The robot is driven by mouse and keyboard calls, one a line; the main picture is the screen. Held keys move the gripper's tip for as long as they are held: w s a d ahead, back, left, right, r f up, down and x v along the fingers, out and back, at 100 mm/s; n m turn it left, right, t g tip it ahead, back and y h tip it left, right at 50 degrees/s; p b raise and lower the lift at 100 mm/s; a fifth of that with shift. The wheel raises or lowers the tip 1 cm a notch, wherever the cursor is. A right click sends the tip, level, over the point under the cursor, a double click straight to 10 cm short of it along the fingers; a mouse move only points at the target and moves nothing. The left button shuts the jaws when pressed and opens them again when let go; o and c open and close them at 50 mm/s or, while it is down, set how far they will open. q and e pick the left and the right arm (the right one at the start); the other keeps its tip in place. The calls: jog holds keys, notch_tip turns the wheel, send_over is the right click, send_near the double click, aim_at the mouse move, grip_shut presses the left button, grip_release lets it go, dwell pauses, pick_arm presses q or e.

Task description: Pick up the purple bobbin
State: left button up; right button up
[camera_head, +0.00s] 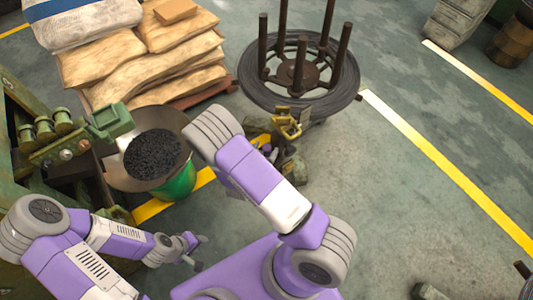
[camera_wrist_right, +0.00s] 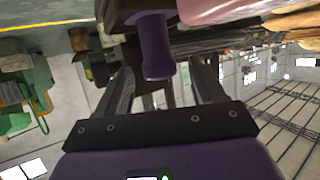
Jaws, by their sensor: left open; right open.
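In the right wrist view, the purple bobbin (camera_wrist_right: 156,48) stands out upright in the picture from a dark support, in line with the gap between my right gripper's fingers. My right gripper (camera_wrist_right: 163,70) is open, with one finger on each side of the bobbin's near end. I cannot tell whether either finger touches it. In the head view, my right forearm hides most of that gripper, and a small purple patch shows beside a brassy fixture (camera_head: 287,123); I cannot tell what it is. My left gripper (camera_head: 199,252) is open and empty, low at the left.
A green bin (camera_head: 178,186) with a dish of dark pieces stands left of my right arm. Stacked sacks (camera_head: 140,60) and a dark spoked reel (camera_head: 300,95) stand behind. Green machinery (camera_head: 60,150) is at the left. The floor at right is largely clear.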

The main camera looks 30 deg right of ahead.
jog(key=c, duration=1.2)
jog(key=shift+r, duration=0.1)
